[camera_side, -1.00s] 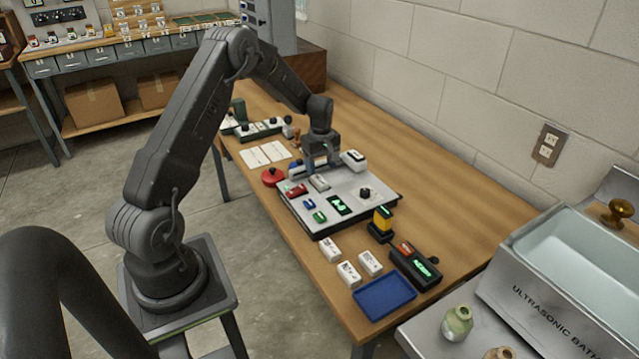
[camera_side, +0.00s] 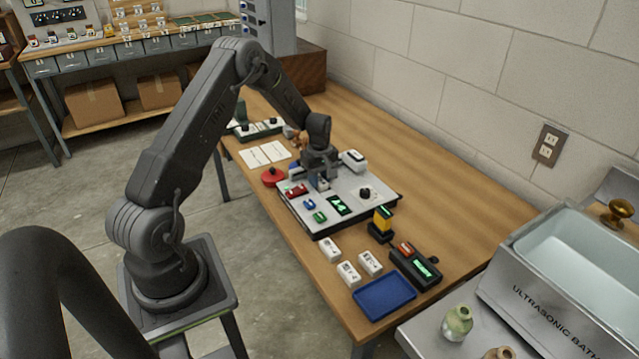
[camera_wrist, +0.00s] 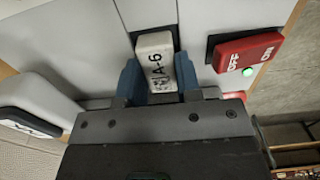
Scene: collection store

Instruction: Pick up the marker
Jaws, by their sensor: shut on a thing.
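My gripper (camera_side: 321,178) is low over the grey panel (camera_side: 352,186) on the wooden bench. In the wrist view, the two blue fingers of my gripper (camera_wrist: 158,82) are shut on the sides of a white block marked "A-6" (camera_wrist: 156,50), the likely marker. The block's far end sits at a dark-edged recess in the panel. I cannot tell whether it is lifted at all. Its near end is hidden behind my gripper. In the side view, my gripper mostly covers it.
A red OFF/ON switch (camera_wrist: 247,48) with a green light is right of the block. A white labelled thing (camera_wrist: 30,112) is at left. Several white blocks (camera_side: 348,273) and a blue tray (camera_side: 384,297) lie nearer the front. A red round button (camera_side: 273,176) stands beside the panel.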

